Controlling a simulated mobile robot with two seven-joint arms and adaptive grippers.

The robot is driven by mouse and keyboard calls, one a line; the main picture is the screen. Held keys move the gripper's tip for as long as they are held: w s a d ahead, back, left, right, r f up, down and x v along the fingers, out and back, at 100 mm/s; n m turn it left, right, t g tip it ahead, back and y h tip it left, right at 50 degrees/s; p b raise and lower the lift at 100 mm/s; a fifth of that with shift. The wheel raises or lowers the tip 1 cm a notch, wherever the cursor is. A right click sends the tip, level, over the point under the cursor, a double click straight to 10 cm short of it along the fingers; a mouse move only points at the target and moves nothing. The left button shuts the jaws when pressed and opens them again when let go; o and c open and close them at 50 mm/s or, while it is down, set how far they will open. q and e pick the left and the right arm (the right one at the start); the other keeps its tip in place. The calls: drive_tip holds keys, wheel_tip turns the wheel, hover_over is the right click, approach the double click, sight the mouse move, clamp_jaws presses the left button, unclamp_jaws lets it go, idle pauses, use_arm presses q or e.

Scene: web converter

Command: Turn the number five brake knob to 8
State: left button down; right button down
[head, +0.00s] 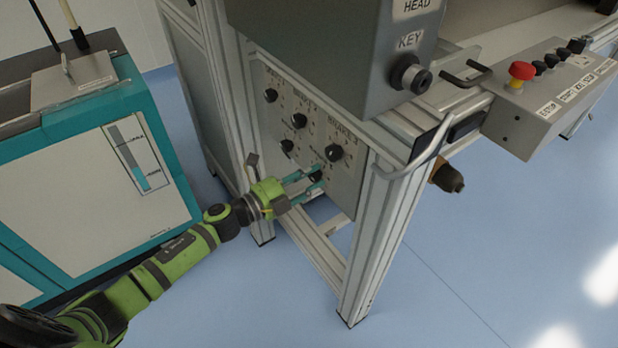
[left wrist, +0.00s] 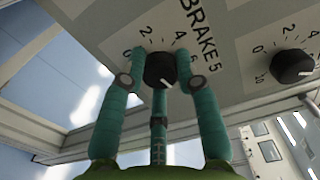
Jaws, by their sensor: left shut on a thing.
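The brake 5 knob (left wrist: 160,70) is round and black, on a grey panel under the printed label BRAKE 5 (left wrist: 203,32). Its white pointer mark is visible, and printed 0, 2, 4 and 6 show around it; the rest of the scale is hidden by the fingers. My left gripper (left wrist: 160,60) has its teal fingers on both sides of the knob, shut on it. In the head view my left gripper (head: 317,176) reaches the lowest knob on the panel (head: 350,178), and its fingers partly hide that knob. My right gripper is not in view.
Another black knob (left wrist: 292,66) sits beside it; several similar knobs show in the head view, one (head: 334,153) just above. A grey key box (head: 385,75) overhangs the panel. Metal frame posts (head: 375,230) stand at right, a teal-white cabinet (head: 95,185) at left.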

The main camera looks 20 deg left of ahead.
use_arm(q)
drive_tip(key=shift+a, duration=0.1)
drive_tip(key=shift+m, duration=0.3)
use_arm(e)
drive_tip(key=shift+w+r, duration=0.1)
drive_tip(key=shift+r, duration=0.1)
use_arm(q)
drive_tip(key=c, duration=0.9)
unclamp_jaws()
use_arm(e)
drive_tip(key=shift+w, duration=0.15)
use_arm(q)
drive_tip(key=v, duration=1.2)
